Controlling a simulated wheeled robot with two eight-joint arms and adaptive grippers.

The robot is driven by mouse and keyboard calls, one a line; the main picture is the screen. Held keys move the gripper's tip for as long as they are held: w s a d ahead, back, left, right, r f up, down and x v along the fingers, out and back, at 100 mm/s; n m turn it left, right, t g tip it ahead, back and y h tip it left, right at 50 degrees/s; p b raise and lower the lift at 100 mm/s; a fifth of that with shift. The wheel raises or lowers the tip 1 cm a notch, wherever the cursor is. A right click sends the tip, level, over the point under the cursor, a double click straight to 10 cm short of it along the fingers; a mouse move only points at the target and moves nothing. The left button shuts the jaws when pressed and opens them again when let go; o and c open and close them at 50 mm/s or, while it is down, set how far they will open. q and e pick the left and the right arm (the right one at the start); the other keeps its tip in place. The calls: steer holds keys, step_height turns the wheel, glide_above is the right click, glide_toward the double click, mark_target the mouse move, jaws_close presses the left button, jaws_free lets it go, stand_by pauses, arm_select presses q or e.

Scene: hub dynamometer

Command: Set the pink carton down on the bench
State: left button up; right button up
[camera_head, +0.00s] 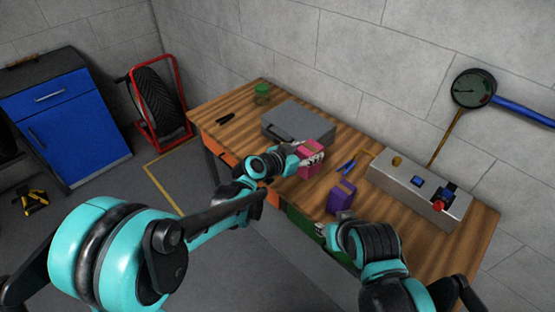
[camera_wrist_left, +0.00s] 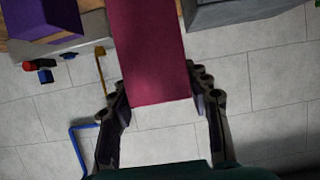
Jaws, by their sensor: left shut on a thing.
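The pink carton (camera_head: 311,158) is over the middle of the wooden bench (camera_head: 358,212), in front of the grey case. My left gripper (camera_head: 307,160) is shut on it. In the left wrist view the pink carton (camera_wrist_left: 151,50) stands between the two fingers (camera_wrist_left: 163,103), with the wall behind. I cannot tell whether its underside touches the bench. My right gripper (camera_head: 323,230) is at the bench's front edge, near the purple carton; its fingers are too small and partly hidden to read.
The purple carton (camera_head: 341,196) stands near the front edge. A grey case (camera_head: 290,122), blue pliers (camera_head: 346,166), a control box (camera_head: 415,185) with a red button, a green jar (camera_head: 262,94) and a black tool (camera_head: 226,118) are also on the bench. Bare wood shows between the carton and pliers.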

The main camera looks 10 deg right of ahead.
mark_target(307, 173)
arm_select(q)
steer(key=f+b, duration=0.3)
steer(key=f, duration=0.7)
steer(key=shift+d+b, duration=0.2)
steer(key=shift+b, duration=0.15)
steer(key=shift+r, duration=0.1)
steer(key=o, duration=0.8)
steer(key=shift+f, duration=0.25)
steer(key=o, duration=0.5)
steer(key=shift+c, duration=0.2)
steer(key=shift+r, duration=0.1)
steer(key=shift+r, duration=0.1)
